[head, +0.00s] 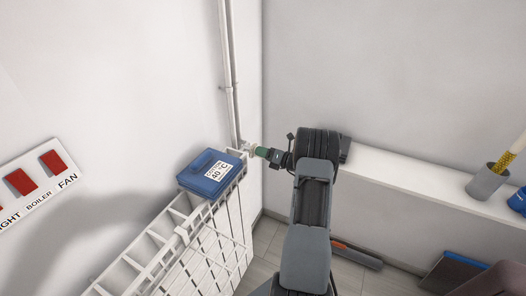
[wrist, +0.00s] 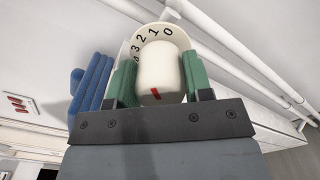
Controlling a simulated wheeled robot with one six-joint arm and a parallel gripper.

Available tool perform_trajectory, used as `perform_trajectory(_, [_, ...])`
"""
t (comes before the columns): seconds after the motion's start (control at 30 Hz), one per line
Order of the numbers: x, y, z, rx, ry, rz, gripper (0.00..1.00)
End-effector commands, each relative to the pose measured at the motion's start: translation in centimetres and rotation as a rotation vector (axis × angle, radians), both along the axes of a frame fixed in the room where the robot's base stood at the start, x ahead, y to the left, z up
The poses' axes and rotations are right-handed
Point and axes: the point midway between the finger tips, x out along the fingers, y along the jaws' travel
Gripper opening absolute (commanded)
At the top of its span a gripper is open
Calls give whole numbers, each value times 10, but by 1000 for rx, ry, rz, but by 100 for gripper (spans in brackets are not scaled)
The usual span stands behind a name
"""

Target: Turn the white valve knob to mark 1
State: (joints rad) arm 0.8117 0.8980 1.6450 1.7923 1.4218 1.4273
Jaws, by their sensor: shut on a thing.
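The white valve knob (wrist: 157,72) stands between the green finger pads of my gripper (wrist: 158,82) in the wrist view, with a pad against each side. A short red mark (wrist: 155,93) shows on the knob. Behind it a pale dial (wrist: 135,45) carries the numbers 0, 1, 2 and 3, with more partly hidden by the left finger. I cannot tell for certain which number the red mark lines up with. In the head view my gripper (head: 263,152) is at the radiator's far end, by the pipes, and mostly covers the knob.
A white radiator (head: 205,235) runs along the left wall. White pipes (head: 231,85) rise behind. Red switches (head: 53,162) are left; a ledge with a grey cup (head: 486,183) is right.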

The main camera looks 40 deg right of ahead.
Motion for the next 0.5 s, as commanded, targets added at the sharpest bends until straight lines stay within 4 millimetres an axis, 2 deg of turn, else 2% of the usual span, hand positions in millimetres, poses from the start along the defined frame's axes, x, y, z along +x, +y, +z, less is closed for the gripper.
perform_trajectory(0.5, [0,-1,1,40,19,-2,23])
